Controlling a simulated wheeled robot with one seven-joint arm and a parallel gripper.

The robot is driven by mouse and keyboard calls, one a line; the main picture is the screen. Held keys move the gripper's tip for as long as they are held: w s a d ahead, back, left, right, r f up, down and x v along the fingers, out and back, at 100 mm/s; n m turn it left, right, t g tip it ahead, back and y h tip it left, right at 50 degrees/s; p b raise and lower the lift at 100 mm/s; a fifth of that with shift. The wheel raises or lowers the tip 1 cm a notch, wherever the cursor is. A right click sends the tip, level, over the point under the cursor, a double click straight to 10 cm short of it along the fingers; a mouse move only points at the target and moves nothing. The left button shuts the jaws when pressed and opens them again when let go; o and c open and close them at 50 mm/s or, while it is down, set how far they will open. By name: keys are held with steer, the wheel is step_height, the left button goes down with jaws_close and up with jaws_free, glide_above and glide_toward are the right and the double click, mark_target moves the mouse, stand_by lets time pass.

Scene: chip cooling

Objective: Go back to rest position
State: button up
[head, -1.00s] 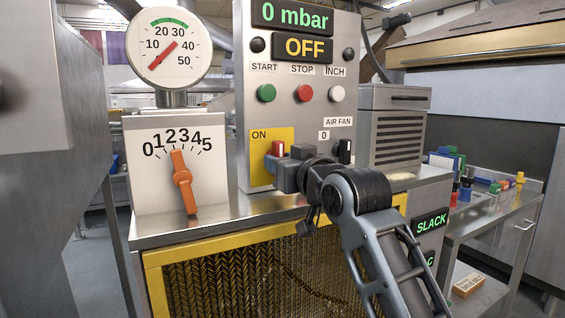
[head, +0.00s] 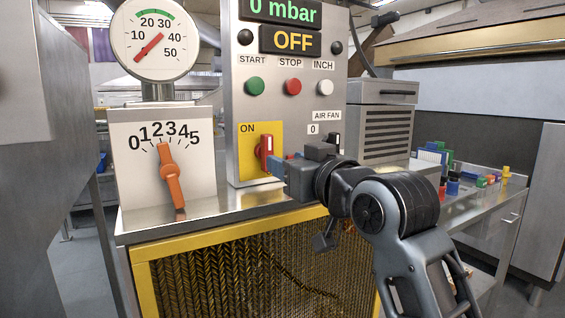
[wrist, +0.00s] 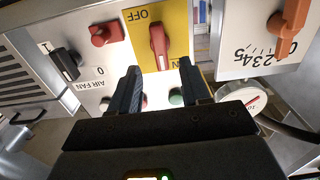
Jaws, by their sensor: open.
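My gripper (head: 277,166) is open and empty in the head view, just right of and in front of the red rotary switch (head: 266,152) on its yellow plate (head: 247,143). In the wrist view, which is upside down, the two dark fingers of my gripper (wrist: 160,76) stand apart. The red switch handle (wrist: 159,46) shows beyond them, apart from the fingers, on the plate lettered OFF. The ON lettering is partly hidden behind a finger in the wrist view. My arm comes from the lower right in the head view.
The control panel (head: 232,100) shows 0 mbar and OFF, with green, red and white buttons. A black air fan switch (head: 335,142) sits beside my gripper. A dial with an orange lever (head: 171,176) and a round gauge (head: 154,40) stand left. A side table (head: 480,205) stands right.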

steer(key=shift+s+d, duration=0.1)
steer(key=s+d+f+m+t+h, duration=0.15)
steer(key=s+d+f, duration=0.25)
steer(key=f, duration=0.5)
steer(key=s+d+f+m+g+h, duration=0.1)
steer(key=s+d+f+m, duration=0.25)
steer(key=f, duration=0.55)
steer(key=s+d+f+m+h, duration=0.2)
steer(key=s+d+f+h, duration=0.35)
steer(key=s+f, duration=0.7)
steer(key=s+d, duration=0.3)
steer(key=s, duration=0.7)
steer(key=s+d+r+h, duration=0.1)
steer(key=s+d, duration=0.3)
steer(key=s, duration=0.6)
steer(key=s+d+h, duration=0.1)
steer(key=s+d, duration=0.3)
steer(key=s, duration=0.7)
steer(key=shift+d+r, duration=0.25)
steer(key=shift+r, duration=0.1)
